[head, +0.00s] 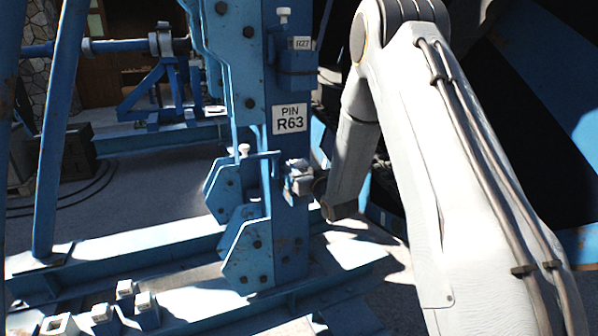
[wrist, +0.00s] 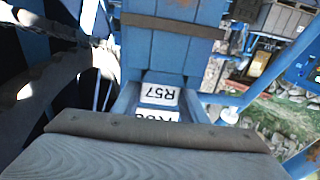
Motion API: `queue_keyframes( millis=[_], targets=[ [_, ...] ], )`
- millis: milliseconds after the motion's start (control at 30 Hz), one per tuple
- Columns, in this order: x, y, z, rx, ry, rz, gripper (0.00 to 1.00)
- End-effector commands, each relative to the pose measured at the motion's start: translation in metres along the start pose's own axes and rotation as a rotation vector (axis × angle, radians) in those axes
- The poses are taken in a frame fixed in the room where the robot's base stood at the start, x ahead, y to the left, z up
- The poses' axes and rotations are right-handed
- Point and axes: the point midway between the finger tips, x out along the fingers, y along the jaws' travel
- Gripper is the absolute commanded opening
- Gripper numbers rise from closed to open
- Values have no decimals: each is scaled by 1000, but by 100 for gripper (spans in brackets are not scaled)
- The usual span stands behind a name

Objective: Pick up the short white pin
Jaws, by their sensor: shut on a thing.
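A small pale block (head: 299,178), which looks like the short white pin, is at the blue post, just below the sign "PIN R63" (head: 290,119). My arm comes down from the upper right, and my gripper (head: 312,184) is at its end, shut on this pale piece. The fingertips are small and partly hidden, so I cannot tell whether the pin is still seated in its bracket. In the wrist view a broad grey slab with a brown edge fills the bottom, and no pin shows there.
Another white-topped pin (head: 283,14) stands above the R27 label, and one (head: 243,150) stands left of the post. Several white-topped blocks (head: 125,288) sit on the blue base frame. In the wrist view an R57 label (wrist: 159,94) appears upside down on blue structure.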

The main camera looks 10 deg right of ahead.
Motion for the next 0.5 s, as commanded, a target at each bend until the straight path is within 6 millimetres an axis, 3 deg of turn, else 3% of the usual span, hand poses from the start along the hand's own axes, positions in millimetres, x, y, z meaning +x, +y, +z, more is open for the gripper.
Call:
queue_keyframes(
  millis=[267,500],
  targets=[
    [1,0,-10,-1,3,0,2],
    [1,0,-36,-1,6,0,2]
  ],
)
